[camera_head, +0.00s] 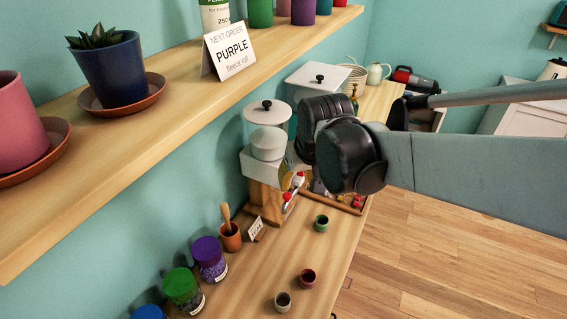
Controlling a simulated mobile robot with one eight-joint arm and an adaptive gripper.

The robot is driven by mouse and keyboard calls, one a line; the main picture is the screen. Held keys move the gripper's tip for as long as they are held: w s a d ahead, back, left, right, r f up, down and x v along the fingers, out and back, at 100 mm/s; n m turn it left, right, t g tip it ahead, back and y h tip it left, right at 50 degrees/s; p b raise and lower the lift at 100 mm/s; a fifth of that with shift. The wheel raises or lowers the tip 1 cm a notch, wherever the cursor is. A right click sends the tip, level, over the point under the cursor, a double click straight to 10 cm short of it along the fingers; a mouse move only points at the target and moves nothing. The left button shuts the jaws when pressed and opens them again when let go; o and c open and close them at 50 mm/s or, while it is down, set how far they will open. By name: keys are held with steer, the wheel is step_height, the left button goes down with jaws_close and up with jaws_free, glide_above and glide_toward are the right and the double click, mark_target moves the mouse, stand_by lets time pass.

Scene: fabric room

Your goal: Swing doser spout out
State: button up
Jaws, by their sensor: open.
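The likely doser (267,143) stands against the wall on the wooden counter, left of the middle. My gripper is not visible; the arm hides that area.
On the counter (262,275) are purple (209,258) and green (183,290) jars, a terracotta pot (230,237) and small cups (321,223). A shelf (150,150) with plant pots and a PURPLE order card (229,50) runs above left. Open floor lies right.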

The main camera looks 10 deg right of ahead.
mark_target(287, 195)
steer(key=b+x, duration=0.1)
steer(key=x, duration=0.3)
steer(key=b+x, duration=0.1)
steer(key=x, duration=0.3)
steer(key=b+x, duration=0.2)
steer(key=x, duration=0.2)
steer(key=shift+w+a+r, duration=0.1)
steer(key=shift+w+a, duration=0.15)
steer(key=shift+a, duration=0.15)
jaws_close()
